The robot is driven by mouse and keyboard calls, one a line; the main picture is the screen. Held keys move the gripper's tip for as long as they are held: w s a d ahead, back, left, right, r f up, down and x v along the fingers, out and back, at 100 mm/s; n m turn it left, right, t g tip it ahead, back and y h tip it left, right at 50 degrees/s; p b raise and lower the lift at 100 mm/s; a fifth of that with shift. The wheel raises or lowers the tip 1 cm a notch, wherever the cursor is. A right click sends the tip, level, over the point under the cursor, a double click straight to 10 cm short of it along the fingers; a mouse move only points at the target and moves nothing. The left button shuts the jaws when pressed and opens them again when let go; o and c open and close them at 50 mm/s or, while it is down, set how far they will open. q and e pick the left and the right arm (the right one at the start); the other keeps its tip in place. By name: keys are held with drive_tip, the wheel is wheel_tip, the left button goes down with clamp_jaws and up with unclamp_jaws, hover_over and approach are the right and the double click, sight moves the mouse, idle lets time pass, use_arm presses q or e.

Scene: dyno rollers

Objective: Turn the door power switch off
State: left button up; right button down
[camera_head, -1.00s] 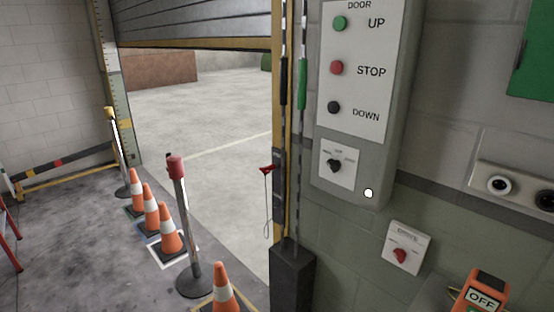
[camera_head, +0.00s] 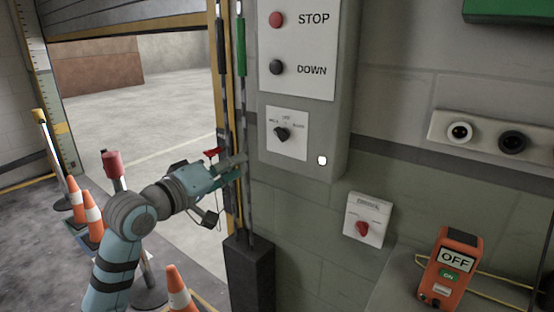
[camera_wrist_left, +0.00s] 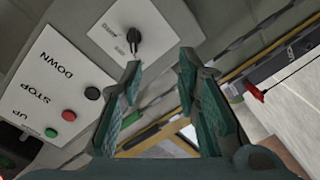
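A small white switch box (camera_head: 366,217) with a red rotary knob (camera_head: 362,229) is on the wall in the head view; its label is too blurred to read surely. Up and left of it, the door control panel (camera_head: 335,100) has a black selector knob (camera_head: 282,133) on a white plate, which also shows in the left wrist view (camera_wrist_left: 134,36). My left gripper (camera_head: 238,170) is left of the panel, in front of the door frame and apart from both knobs. In the left wrist view its fingers (camera_wrist_left: 160,62) are spread and empty. My right gripper is out of view.
An orange device (camera_head: 450,267) marked OFF sits on a ledge at lower right. Dark post (camera_head: 248,275), cords (camera_head: 241,60) and a red pull handle (camera_head: 212,152) are near my left arm. Orange cones (camera_head: 93,215) stand at left. Wall around the switch box is clear.

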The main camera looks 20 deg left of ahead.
sight(278, 136)
use_arm(q)
wheel_tip(278, 136, up, 3)
drive_tip(key=s+d+h, duration=0.1)
drive_tip(key=s+d, duration=0.1)
drive_tip(key=shift+m, duration=0.3)
drive_tip(key=x, duration=0.9)
drive_tip(key=p+x, duration=0.1)
drive_tip(key=x, duration=0.4)
drive_tip(key=shift+w+a+r, duration=0.1)
drive_tip(key=shift+a+r, duration=0.1)
drive_tip(key=shift+a, duration=0.05)
drive_tip(key=shift+a, duration=0.1)
clamp_jaws()
